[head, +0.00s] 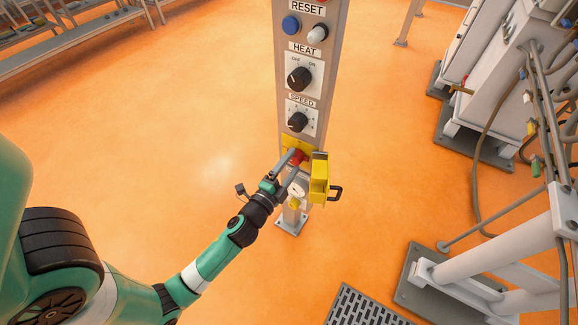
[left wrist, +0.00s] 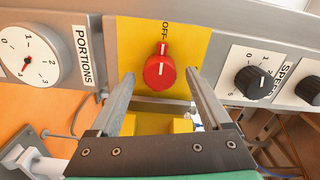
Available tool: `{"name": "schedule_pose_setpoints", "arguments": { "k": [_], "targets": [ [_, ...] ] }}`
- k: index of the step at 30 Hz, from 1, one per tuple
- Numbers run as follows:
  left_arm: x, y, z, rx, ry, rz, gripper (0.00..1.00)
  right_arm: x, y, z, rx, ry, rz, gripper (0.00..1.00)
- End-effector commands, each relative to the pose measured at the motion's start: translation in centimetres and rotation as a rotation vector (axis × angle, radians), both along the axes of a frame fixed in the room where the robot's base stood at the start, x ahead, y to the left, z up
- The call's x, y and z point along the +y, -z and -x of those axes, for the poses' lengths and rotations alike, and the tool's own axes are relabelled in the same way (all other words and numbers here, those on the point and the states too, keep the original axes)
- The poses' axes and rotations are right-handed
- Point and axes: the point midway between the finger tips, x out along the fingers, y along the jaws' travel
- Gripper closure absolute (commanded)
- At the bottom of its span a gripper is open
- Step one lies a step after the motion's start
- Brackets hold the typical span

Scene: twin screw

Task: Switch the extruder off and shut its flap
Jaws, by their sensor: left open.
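A red knob (left wrist: 159,74) sits on a yellow plate (left wrist: 190,42) with "OFF" lettering; its white mark points toward that lettering. In the head view the knob (head: 296,157) is partly hidden by my left gripper (head: 288,161). My left gripper is open, its fingers on either side of the knob in the wrist view; I cannot tell if they touch it. The yellow flap (head: 319,180) with a dark handle (head: 336,193) stands swung out at the right of the post, open. My right gripper is out of view.
The grey post (head: 286,85) carries a HEAT dial (head: 299,78), a SPEED dial (head: 297,122) and blue (head: 291,25) and white buttons. A PORTIONS dial (left wrist: 28,58) lies beside the yellow plate.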

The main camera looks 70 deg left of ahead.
Motion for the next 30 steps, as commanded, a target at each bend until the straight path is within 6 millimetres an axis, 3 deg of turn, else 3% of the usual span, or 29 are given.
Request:
{"name": "schedule_pose_setpoints", "arguments": {
  "k": [5,18,30],
  "targets": [
    [-1.1,0.2,1.3,0.002,0.002,-0.001,0.19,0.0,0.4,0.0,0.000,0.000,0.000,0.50],
    [-6.7,0.3,8.5,0.002,0.005,0.000,0.19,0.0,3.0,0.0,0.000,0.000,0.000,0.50],
    [-7.1,0.0,9.2,-0.001,0.000,0.000,0.19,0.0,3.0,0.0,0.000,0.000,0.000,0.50]
  ]
}}
